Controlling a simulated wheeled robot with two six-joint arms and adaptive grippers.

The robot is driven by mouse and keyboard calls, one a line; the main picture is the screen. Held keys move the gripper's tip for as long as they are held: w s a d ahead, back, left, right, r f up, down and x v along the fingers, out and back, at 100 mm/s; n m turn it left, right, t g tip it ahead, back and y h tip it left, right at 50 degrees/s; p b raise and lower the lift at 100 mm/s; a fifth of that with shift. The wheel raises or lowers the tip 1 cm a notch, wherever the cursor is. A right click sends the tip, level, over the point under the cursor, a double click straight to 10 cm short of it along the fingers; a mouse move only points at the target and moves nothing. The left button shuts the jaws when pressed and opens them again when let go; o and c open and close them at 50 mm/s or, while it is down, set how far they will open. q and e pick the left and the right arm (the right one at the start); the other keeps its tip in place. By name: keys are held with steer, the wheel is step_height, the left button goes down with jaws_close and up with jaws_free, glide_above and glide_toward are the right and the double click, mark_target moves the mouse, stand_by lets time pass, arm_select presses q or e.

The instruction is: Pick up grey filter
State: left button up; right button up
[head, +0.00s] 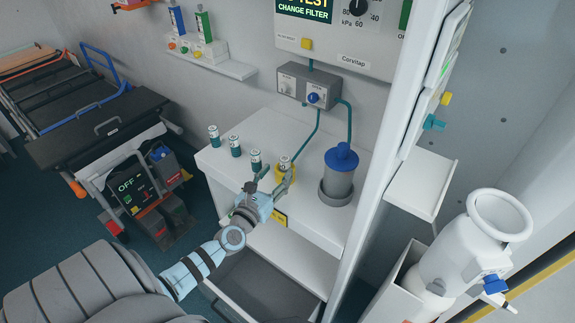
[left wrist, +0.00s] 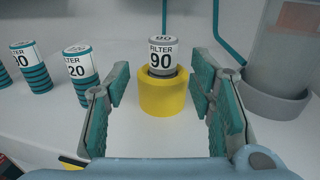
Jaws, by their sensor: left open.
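The grey filter (head: 284,163) stands upright in a yellow holder (head: 278,178) on the white counter. In the left wrist view the filter (left wrist: 162,57) has a white label reading "FILTER 90" and a grey body, and its lower part is hidden inside the yellow holder (left wrist: 164,98). My left gripper (head: 271,182) is open and empty. In the left wrist view its fingers (left wrist: 160,84) are on either side of the holder in the picture, with the filter ahead between them; I see no contact. My right gripper is not in view.
Teal-banded filters (head: 234,146) stand in a row left of the holder. A grey canister with a blue lid (head: 341,170) stands to the right, with teal hoses above. An open drawer (head: 262,285) is below the counter (head: 222,160).

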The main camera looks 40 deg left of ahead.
mark_target(282, 166)
arm_select(q)
steer(key=shift+w, duration=0.55)
steer(key=shift+w+d+r, duration=0.15)
steer(key=shift+r, duration=0.05)
steer(key=b+x, duration=0.1)
steer(key=x, duration=0.1)
steer(key=b+x, duration=0.1)
steer(key=x, duration=0.1)
steer(key=shift+w+a, duration=0.25)
steer(key=shift+a, duration=0.05)
steer(key=shift+w, duration=0.1)
steer(key=shift+c, duration=0.2)
steer(key=shift+r, duration=0.1)
steer(key=c, duration=1.1)
steer(key=shift+c, duration=0.2)
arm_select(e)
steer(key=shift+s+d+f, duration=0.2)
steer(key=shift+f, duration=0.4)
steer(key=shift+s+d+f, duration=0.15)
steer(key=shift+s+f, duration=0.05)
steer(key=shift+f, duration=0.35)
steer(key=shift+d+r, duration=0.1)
